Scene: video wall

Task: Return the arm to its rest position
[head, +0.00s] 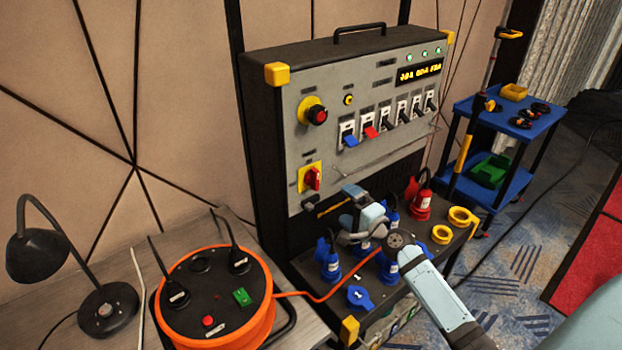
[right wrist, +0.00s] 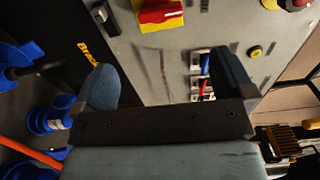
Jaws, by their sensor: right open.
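My right arm (head: 438,300) reaches in from the lower right of the head view. Its gripper (head: 345,213) hangs in front of the grey power panel (head: 385,115), above the ledge with the blue and red plugs. In the right wrist view the two fingers of the gripper (right wrist: 163,78) stand wide apart. Nothing is between them, and the panel face lies beyond. My left gripper is not in view.
Blue plugs (head: 328,262), a red plug (head: 424,206) and yellow rings (head: 441,235) crowd the ledge below my gripper. An orange cable reel (head: 262,325) and a black lamp (head: 38,255) stand left. A blue cart (head: 490,190) stands right.

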